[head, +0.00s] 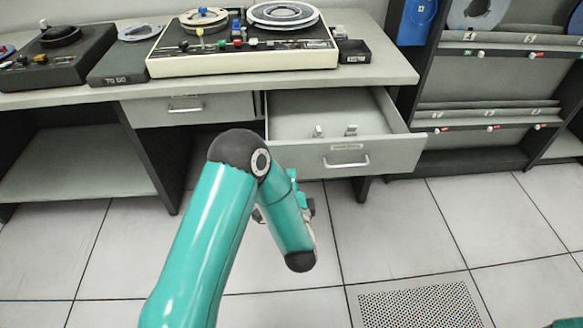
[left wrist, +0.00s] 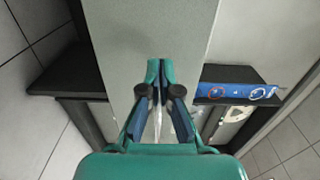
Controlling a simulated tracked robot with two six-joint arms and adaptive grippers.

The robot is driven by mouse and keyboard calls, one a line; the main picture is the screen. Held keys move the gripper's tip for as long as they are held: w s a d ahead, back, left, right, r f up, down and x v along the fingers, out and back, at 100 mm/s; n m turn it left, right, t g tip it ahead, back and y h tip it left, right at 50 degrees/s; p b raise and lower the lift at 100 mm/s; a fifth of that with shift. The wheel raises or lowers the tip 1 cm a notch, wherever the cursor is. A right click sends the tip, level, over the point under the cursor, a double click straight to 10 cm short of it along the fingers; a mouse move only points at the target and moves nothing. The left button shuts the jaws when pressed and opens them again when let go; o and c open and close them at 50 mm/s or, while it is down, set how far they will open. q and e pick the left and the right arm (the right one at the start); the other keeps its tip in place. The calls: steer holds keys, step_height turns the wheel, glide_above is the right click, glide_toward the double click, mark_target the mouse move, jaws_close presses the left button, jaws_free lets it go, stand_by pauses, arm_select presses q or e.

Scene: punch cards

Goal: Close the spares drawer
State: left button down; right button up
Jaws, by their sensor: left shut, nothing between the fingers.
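The spares drawer (head: 375,152) is a light grey drawer pulled well out from under the right part of the desk in the head view. It has a bar handle (head: 346,162) and a small label too blurred to read. Two small pale items (head: 350,131) lie inside it. My left arm crosses in front of the desk, and its gripper is mostly hidden behind the forearm, low near the drawer front. In the left wrist view my left gripper (left wrist: 159,72) is shut and empty, its fingertips before a plain grey surface. I cannot tell whether they touch it. My right gripper is out of view.
The desk (head: 375,78) carries a tape deck (head: 240,60) and dark boxes. A second drawer (head: 190,108) to the left is shut. A rack (head: 475,100) with reels stands at right, close to the open drawer. The tiled floor (head: 400,225) in front is clear, with a perforated tile.

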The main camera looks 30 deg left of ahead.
mark_target(290, 161)
arm_select(q)
steer(key=shift+x, duration=1.85)
